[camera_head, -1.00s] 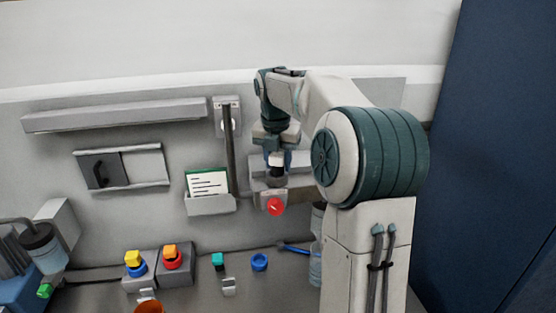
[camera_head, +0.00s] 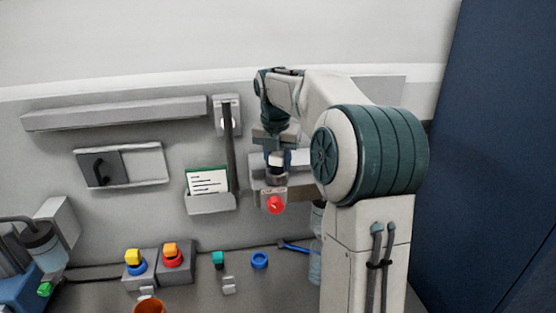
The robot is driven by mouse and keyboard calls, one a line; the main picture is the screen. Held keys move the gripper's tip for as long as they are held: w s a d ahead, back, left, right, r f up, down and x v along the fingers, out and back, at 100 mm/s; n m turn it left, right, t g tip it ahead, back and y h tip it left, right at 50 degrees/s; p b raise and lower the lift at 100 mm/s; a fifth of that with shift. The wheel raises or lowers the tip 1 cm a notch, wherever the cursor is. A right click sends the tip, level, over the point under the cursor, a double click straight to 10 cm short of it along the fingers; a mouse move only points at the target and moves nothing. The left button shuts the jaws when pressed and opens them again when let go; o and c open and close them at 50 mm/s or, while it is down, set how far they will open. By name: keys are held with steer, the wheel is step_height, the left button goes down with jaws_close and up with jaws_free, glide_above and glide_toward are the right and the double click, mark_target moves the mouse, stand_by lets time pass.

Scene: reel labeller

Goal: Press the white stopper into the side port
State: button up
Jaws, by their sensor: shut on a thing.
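My gripper (camera_head: 277,154) points down at the wall in the middle of the picture, shut on the white stopper (camera_head: 276,161). Only a small white patch of the stopper shows between the fingers. It is directly above a dark, round, upright fitting (camera_head: 277,174) on a grey wall unit (camera_head: 264,190); this looks like the side port. The stopper's lower end and the port's mouth are hard to see. I cannot tell whether they touch or how deep the stopper sits. A red round knob (camera_head: 275,204) is on the front of the unit, just below.
A dark upright lever (camera_head: 228,150) and a card holder (camera_head: 211,203) are close on the left. A clear bottle (camera_head: 315,262) stands below right, partly behind my arm. A blue-handled tool (camera_head: 293,247) and a blue ring (camera_head: 260,260) lie on the bench.

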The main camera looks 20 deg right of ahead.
steer(key=shift+s+f, duration=0.1)
steer(key=shift+f, duration=0.3)
stand_by(0.3)
steer(key=o, duration=1)
steer(key=shift+f, duration=0.1)
steer(key=shift+o, duration=0.2)
steer(key=shift+a, duration=0.15)
steer(key=shift+d, duration=0.2)
steer(key=shift+r, duration=0.25)
step_height(320, 180, up, 14)
steer(key=s+a, duration=0.1)
steer(key=a, duration=0.1)
steer(key=shift+b, duration=0.3)
steer(key=shift+s, duration=0.1)
